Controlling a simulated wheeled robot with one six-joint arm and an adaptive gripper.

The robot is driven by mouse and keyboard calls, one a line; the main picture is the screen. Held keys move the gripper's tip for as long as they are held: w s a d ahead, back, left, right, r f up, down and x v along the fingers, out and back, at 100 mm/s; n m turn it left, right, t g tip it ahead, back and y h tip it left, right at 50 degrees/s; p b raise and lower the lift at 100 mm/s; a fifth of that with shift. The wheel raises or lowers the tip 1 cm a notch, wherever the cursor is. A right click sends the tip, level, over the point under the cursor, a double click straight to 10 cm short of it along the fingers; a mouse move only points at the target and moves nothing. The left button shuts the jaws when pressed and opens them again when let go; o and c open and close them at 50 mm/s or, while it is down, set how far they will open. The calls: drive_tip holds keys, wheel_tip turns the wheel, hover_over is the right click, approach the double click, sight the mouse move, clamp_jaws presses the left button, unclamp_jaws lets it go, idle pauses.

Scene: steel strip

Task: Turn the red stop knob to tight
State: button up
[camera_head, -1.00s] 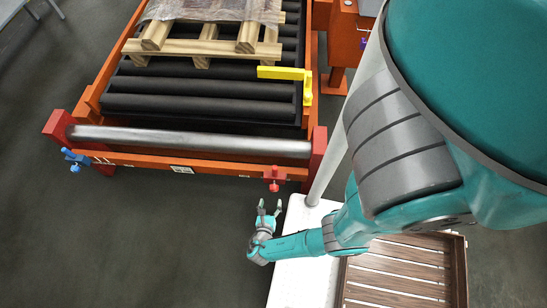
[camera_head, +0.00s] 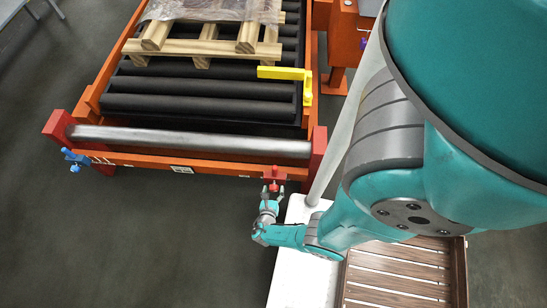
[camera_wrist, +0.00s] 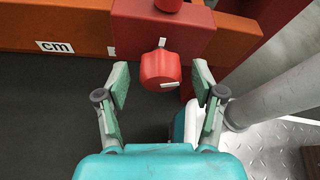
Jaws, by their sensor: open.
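The red stop knob (camera_wrist: 160,68) sits on the underside of a red block (camera_wrist: 163,30) on the orange conveyor frame. White marks show on the knob and on the block above it. My gripper (camera_wrist: 160,85) is open, with one finger to the left of the knob and one to the right. I cannot see either finger touching it. In the head view the red knob (camera_head: 273,187) shows between the fingertips of my gripper (camera_head: 272,195), at the conveyor's front right corner.
A blue knob (camera_head: 75,167) is at the conveyor's front left. A steel roller (camera_head: 190,140) spans the front. A yellow arm (camera_head: 281,72) and a wooden pallet (camera_head: 205,48) are behind it. A grey post (camera_wrist: 270,95) stands close to the right of my gripper.

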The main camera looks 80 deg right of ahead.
drive_tip(key=shift+d+f, duration=0.15)
drive_tip(key=shift+d, duration=0.1)
drive_tip(key=c, duration=1.1)
drive_tip(key=shift+c, duration=0.2)
